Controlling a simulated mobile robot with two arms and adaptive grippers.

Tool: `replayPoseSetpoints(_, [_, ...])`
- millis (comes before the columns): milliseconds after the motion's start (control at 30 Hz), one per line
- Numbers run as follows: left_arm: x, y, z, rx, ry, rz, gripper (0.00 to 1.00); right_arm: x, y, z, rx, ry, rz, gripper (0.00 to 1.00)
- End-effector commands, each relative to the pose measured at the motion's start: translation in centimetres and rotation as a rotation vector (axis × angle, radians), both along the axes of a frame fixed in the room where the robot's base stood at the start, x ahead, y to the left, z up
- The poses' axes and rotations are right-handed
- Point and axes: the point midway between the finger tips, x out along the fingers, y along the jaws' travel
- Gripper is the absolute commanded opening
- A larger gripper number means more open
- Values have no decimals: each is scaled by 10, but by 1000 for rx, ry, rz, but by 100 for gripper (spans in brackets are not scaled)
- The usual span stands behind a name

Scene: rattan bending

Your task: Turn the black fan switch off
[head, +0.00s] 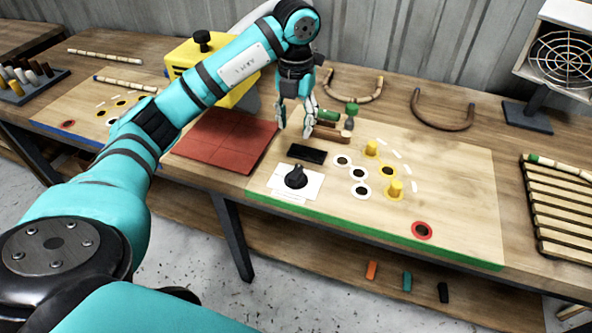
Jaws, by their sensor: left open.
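A black rotary knob (296,178), which looks like the fan switch, sits on a white plate (272,181) near the front left of the wooden board with a green front edge. Its markings are too small to read. My left gripper (294,126) is open and empty, with its fingers pointing down. It is beyond the knob and apart from it, above the back left of the board. A flat black block (307,153) lies between the gripper and the knob in the picture. The fan (563,52) stands at the top right. My right gripper is not in view.
Yellow pegs (396,190) and printed circles are right of the knob. A red tiled mat (222,140) and a yellow machine (194,55) are on the left. Bent rattan pieces (442,113) lie behind the board. A slatted rack (565,214) is at the right.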

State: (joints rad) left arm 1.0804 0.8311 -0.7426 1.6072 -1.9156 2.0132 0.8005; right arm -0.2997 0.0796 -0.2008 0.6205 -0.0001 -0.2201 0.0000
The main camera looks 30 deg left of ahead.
Motion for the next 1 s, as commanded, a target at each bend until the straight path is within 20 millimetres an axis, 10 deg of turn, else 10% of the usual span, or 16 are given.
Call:
replayPoseSetpoints(600, [-2, -2, -129, -5, 4, -3, 44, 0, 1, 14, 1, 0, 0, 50])
replayPoseSetpoints(1000, [-1, -1, -160, -4, 0, -4, 44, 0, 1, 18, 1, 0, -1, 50])
